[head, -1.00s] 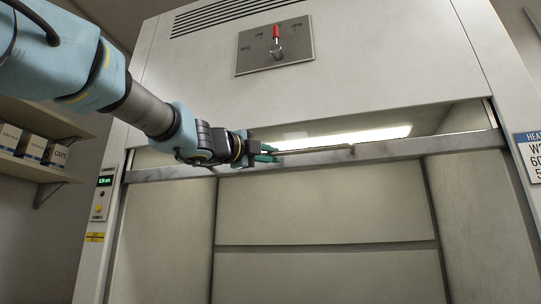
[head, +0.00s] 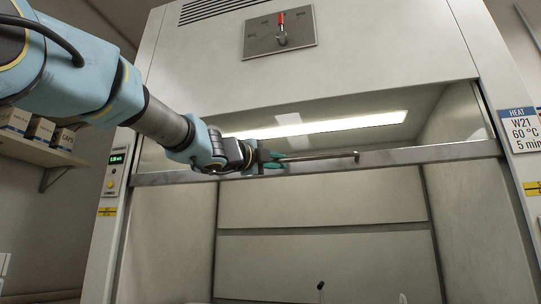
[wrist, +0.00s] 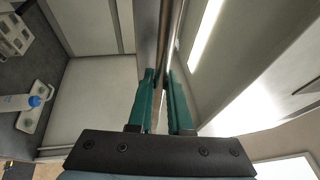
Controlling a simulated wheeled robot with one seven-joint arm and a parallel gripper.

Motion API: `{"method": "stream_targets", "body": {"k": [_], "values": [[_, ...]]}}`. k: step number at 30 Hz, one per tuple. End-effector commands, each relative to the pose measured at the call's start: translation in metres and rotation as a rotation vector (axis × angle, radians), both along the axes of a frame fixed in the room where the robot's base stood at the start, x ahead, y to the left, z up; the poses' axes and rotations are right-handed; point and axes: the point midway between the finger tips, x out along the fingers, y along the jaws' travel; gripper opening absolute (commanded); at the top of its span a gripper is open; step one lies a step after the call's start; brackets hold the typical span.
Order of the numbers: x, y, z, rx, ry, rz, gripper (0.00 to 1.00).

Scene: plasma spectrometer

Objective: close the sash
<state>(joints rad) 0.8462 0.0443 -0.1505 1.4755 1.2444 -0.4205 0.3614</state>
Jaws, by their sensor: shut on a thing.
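The sash is a clear pane with a grey metal bottom rail (head: 430,153) that crosses the fume hood's front. The hood's opening below the rail is still wide. A thin handle bar (head: 325,156) runs along the rail. My gripper (head: 272,160) is at the left part of this bar, with its green fingers shut on it. In the wrist view the two green fingers (wrist: 165,95) lie on either side of the handle bar (wrist: 168,40). The exact contact is partly hidden by the fingers.
A shelf with boxes (head: 40,130) is at left, and a HEAT sign (head: 521,130) is at right. The wrist view shows a white rack (wrist: 12,35) and a blue-capped bottle (wrist: 22,102) inside.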

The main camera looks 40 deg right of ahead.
Motion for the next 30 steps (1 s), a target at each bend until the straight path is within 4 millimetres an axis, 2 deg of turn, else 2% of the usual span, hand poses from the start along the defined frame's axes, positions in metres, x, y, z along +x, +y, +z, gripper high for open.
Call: {"method": "stream_targets", "body": {"k": [1,8,30], "values": [[0.0,-0.004,-0.03,0.003,0.002,-0.001,0.0],[0.001,-0.01,-0.095,0.003,0.002,0.0,0.0],[0.001,-0.009,-0.301,0.003,0.002,0.001,0.0]]}}
